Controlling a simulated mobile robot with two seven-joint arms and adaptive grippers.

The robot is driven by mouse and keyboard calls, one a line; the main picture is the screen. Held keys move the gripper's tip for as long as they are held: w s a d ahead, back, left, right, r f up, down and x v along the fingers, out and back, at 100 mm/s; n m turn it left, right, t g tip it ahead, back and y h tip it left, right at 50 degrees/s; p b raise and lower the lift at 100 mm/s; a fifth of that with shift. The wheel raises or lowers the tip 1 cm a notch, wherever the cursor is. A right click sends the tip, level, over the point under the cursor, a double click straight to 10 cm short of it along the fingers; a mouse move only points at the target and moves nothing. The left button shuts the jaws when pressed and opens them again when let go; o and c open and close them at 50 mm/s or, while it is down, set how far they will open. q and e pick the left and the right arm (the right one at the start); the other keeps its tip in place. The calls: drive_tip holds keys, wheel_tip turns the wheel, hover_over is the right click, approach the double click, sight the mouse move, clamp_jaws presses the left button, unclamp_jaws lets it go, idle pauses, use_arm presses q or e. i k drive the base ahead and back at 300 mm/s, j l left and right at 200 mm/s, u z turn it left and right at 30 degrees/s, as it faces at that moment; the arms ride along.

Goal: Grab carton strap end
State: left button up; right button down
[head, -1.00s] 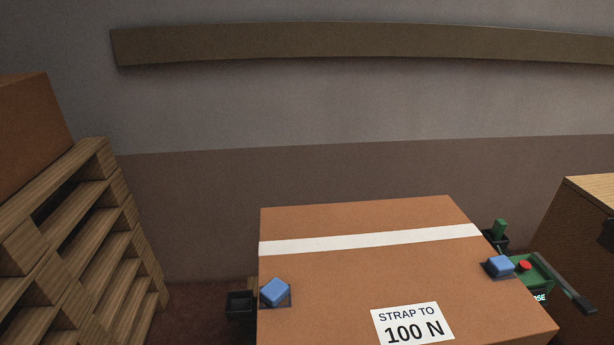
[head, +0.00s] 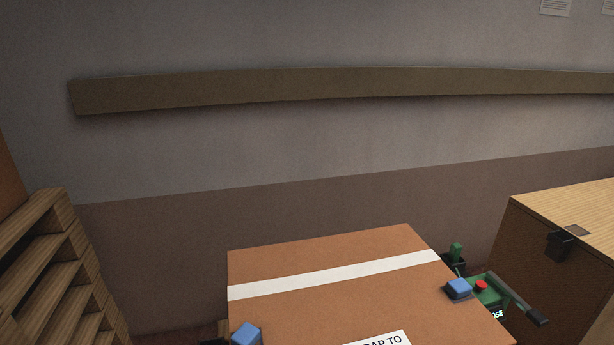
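The brown carton (head: 340,305) stands at the bottom middle, with a white band (head: 340,275) across its top. A small green upright piece (head: 456,252) stands in a dark holder behind the carton's right side. It may be the strap end, but I cannot tell. A green tool (head: 488,292) with a red button and a dark-ended lever lies right of the carton. Neither of my grippers is in view.
A wooden slatted stack (head: 50,270) stands at the left. A large box with a light wood top (head: 570,208) and a dark latch stands at the right. A long rail (head: 340,88) runs along the back wall. The carton's front is cut off by the frame.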

sight(455, 249)
drive_tip(key=k+l, duration=0.1)
drive_tip(key=l, duration=0.25)
drive_tip(key=k+l+u, duration=0.1)
drive_tip(key=l, duration=0.3)
drive_tip(key=k+l, duration=0.15)
drive_tip(key=l, duration=0.2)
drive_tip(key=l+u, duration=0.15)
drive_tip(key=l, duration=0.8)
drive_tip(key=l+u, duration=0.15)
drive_tip(key=l, duration=0.8)
drive_tip(key=i+l, duration=0.1)
drive_tip(key=l, duration=0.35)
drive_tip(key=i+l+u, duration=0.1)
drive_tip(key=l, duration=0.4)
drive_tip(key=i+l, duration=0.15)
drive_tip(key=l, duration=0.3)
